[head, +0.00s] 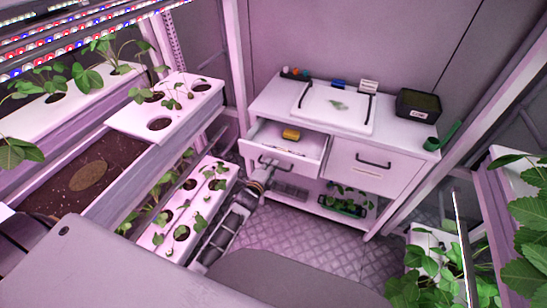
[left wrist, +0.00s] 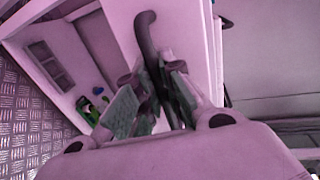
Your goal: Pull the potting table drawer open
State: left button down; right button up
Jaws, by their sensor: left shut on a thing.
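The white potting table (head: 272,98) stands against the back wall. Its left drawer (head: 304,169) is partly open, pulled out toward me. A small yellow item (head: 291,134) lies inside near the back. My left gripper (head: 268,165) is at the drawer front, shut on the dark handle. In the left wrist view the curved dark handle (left wrist: 146,32) runs between the fingers of the left gripper (left wrist: 158,72), and its far end shows free. The right-hand drawer (head: 345,172) is closed. My right gripper is not in view.
A white tray (head: 305,114) and a dark box (head: 417,104) stand on the tabletop. A green seedling tray (head: 343,205) sits on the lower shelf. Plant racks (head: 205,82) flank my arm on the left; leafy plants (head: 430,285) stand at right. The floor (head: 300,232) before the table is clear.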

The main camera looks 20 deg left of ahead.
pick_arm(q)
jog(key=shift+f+p+v, duration=0.25)
jog(key=shift+p+v, duration=0.05)
jog(key=shift+v, duration=0.8)
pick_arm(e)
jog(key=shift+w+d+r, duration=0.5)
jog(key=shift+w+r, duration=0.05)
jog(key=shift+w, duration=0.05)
pick_arm(q)
jog(key=c, duration=1.5)
grip_release()
jog(key=shift+v, duration=6.05)
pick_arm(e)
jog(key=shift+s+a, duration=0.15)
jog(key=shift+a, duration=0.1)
